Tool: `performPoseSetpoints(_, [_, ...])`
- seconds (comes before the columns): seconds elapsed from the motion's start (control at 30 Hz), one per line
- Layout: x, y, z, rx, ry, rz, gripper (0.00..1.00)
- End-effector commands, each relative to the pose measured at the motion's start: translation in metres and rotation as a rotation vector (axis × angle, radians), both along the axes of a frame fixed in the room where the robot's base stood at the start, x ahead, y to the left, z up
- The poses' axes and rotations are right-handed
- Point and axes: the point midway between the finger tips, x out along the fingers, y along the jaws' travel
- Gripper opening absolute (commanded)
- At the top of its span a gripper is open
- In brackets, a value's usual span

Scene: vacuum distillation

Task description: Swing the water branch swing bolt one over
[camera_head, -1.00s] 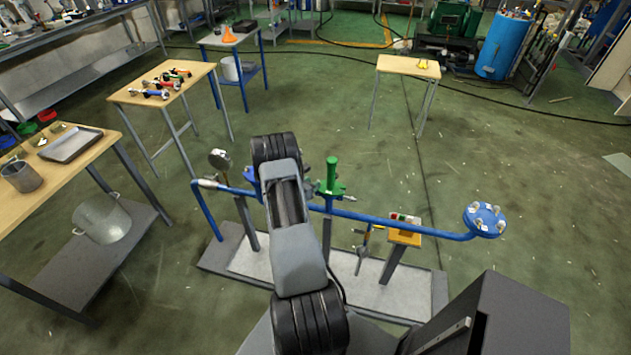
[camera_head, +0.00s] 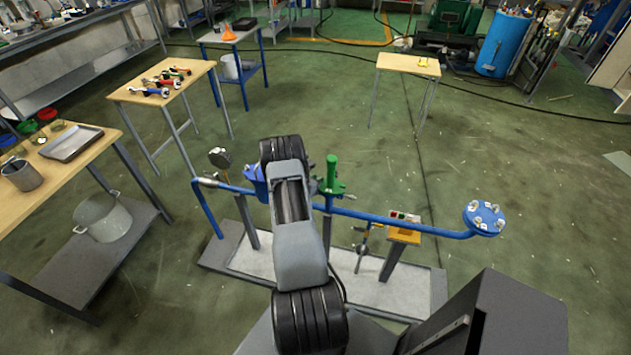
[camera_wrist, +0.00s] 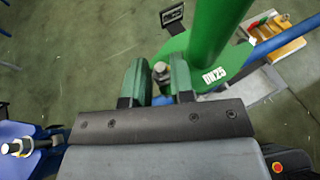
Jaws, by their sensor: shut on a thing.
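In the wrist view, a swing bolt (camera_wrist: 161,71) with a metal nut on top stands at the edge of a green flange (camera_wrist: 215,72) marked DN25. My gripper (camera_wrist: 160,82) has its two green fingers on either side of the bolt and is shut on it. The lower part of the bolt is hidden behind the gripper body. In the head view, my arm covers the gripper and the bolt. The green valve (camera_head: 332,178) on the blue pipe (camera_head: 400,220) stands just right of my arm.
A blue flange (camera_head: 484,218) with several bolts ends the pipe at right. A pressure gauge (camera_head: 219,158) stands left of my arm. Wooden tables stand behind and at left.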

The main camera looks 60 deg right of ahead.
Motion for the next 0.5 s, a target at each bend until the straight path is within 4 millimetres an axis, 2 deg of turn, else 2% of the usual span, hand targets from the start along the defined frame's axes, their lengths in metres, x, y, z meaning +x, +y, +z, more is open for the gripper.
performPoseSetpoints(0.5, [-0.0058, -0.002, 0.0012, 0.024, -0.081, -0.001, 0.0])
